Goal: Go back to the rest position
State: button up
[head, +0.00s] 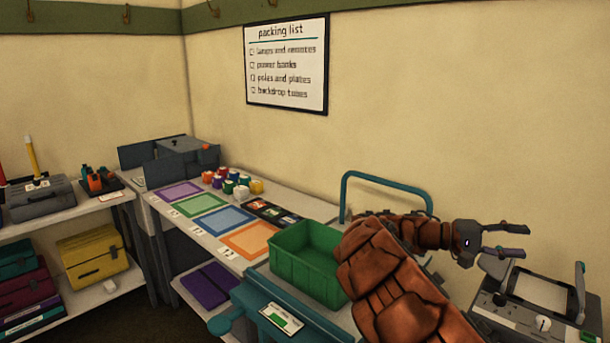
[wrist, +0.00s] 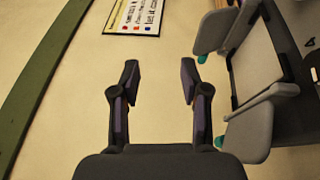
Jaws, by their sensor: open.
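My gripper (head: 515,240) is at the right of the head view, at the end of my rust-brown padded arm, pointing right. Its two fingers are spread apart with nothing between them. In the wrist view the open fingers (wrist: 158,85) face the bare cream wall, with a framed sign (wrist: 136,16) beyond them. The gripper touches nothing that I can see. In the head view it is above and to the left of a grey case-like device (head: 537,300).
A green bin (head: 302,262) stands on a teal cart left of my arm, below a teal handle (head: 385,180). Coloured mats, such as the orange one (head: 250,239), and several small cups lie on the table behind. Shelves with cases (head: 92,254) stand at left. A packing list (head: 287,64) hangs on the wall.

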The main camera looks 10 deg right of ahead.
jog(key=s+a+f+t+y+b, duration=0.1)
jog(key=s+a+f+y+b, duration=0.2)
jog(key=s, duration=0.4)
jog(key=s+a+f+t+y+b, duration=0.1)
jog(key=s+a+f+y, duration=0.3)
jog(key=s+a, duration=0.25)
jog(key=s+a+f+n+t+y+b, duration=0.2)
jog(key=s+a+f+y, duration=0.15)
jog(key=a+f, duration=0.45)
jog(key=s+a+f+n+t+y+b, duration=0.2)
jog(key=s+a+f, duration=0.25)
jog(key=a, duration=0.65)
jog(key=s+a+f+n+t+y+b, duration=0.2)
jog(key=s+a+f+y, duration=0.15)
jog(key=a+f, duration=0.45)
notch_tip(320, 180, up, 16)
jog(key=a+t+p, duration=0.1)
jog(key=a+p, duration=0.1)
jog(key=p, duration=1.2)
jog(key=shift+w+a, duration=0.15)
jog(key=shift+a+f, duration=0.1)
